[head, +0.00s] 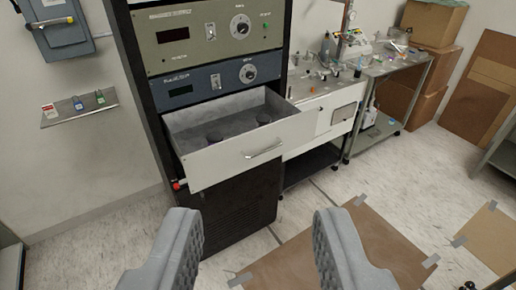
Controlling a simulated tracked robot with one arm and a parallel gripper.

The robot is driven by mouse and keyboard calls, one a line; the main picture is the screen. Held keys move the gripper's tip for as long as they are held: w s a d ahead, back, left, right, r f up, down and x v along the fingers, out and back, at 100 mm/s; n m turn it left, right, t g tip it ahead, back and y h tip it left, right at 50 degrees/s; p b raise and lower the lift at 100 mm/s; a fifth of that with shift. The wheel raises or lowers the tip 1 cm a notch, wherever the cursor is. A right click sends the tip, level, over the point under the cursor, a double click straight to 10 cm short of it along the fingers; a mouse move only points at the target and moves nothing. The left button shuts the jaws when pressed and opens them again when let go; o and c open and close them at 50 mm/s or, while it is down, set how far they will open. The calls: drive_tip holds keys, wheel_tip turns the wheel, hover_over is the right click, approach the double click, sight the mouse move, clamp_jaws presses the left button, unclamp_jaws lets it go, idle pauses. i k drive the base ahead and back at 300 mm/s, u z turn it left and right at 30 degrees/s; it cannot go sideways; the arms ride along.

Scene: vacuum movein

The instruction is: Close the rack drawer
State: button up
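The rack drawer (231,161) is pulled out of the black rack (137,85). It has a pale front panel with a bar handle (264,149), and its grey tray shows two small dark round items inside. My gripper (258,235) is open and empty at the bottom of the view. Its two grey padded fingers are wide apart, below and in front of the drawer in the picture, and not touching it.
Two instrument panels (208,35) sit in the rack above the drawer. A bench with equipment (325,88) and a metal cart (402,70) stand to the right. A small wall shelf (80,108) is at left. Taped brown sheets (350,250) lie on the floor.

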sight(243, 147)
drive_tip(key=i, duration=0.85)
drive_tip(key=u, duration=0.05)
